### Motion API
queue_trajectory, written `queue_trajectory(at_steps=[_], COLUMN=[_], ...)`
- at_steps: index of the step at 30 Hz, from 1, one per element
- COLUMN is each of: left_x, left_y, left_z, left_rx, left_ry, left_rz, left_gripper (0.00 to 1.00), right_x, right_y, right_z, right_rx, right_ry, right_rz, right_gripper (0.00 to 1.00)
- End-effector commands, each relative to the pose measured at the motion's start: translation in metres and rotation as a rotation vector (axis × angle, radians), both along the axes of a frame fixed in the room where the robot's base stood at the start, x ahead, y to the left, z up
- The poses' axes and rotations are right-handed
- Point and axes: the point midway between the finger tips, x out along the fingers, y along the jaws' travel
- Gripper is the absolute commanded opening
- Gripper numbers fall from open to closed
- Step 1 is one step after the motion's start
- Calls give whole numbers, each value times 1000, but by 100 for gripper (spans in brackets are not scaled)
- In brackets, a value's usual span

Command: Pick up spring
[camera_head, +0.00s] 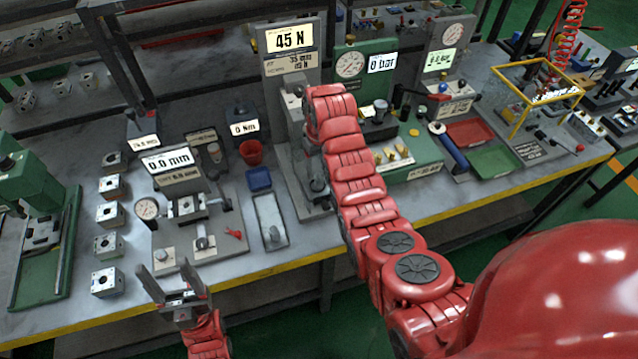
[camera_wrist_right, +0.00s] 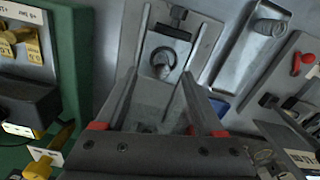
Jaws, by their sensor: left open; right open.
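In the right wrist view a dark round part with a pale curved edge (camera_wrist_right: 163,62) sits on the grey base of the force tester; it may be the spring, but its coils are not clear. My right gripper (camera_wrist_right: 160,74) is open, its fingers pointing towards this part, one to each side in the picture; I see no contact. In the head view the tester (camera_head: 291,62) reads 45 N, and my right arm hides the right gripper and part of the tester. My left gripper (camera_head: 168,281) is open and empty near the bench's front edge.
A grey tray (camera_head: 262,213) with a small cylinder, a blue bin (camera_head: 258,180) and a red cup (camera_head: 251,152) stand left of the tester. A green pressure station (camera_head: 412,172) stands to its right. Several valve blocks (camera_head: 109,214) line the left.

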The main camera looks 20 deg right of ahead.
Motion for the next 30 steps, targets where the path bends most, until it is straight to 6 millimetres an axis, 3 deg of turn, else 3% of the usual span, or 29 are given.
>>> queue_trajectory(at_steps=[9, 15, 25, 26, 30], left_x=[0, 0, 0, 0, 0], left_y=[0, 0, 0, 0, 0], left_z=[28, 32, 32, 32, 32], left_rx=[0, 0, 0, 0, 0], left_ry=[0, 0, 0, -1, 0], left_rz=[0, 0, 0, 0, 0], left_gripper=[65, 65, 65, 65, 65], right_x=[3, 2, 4, 4, 4], right_y=[3, 3, 3, 3, 3], right_z=[-27, -46, -50, -50, -50], right_rx=[0, -1, -2, -2, -1], right_ry=[4, 6, -1, -1, -1], right_rz=[1, 2, 2, 2, 1], right_gripper=[70, 70, 70, 69, 44])
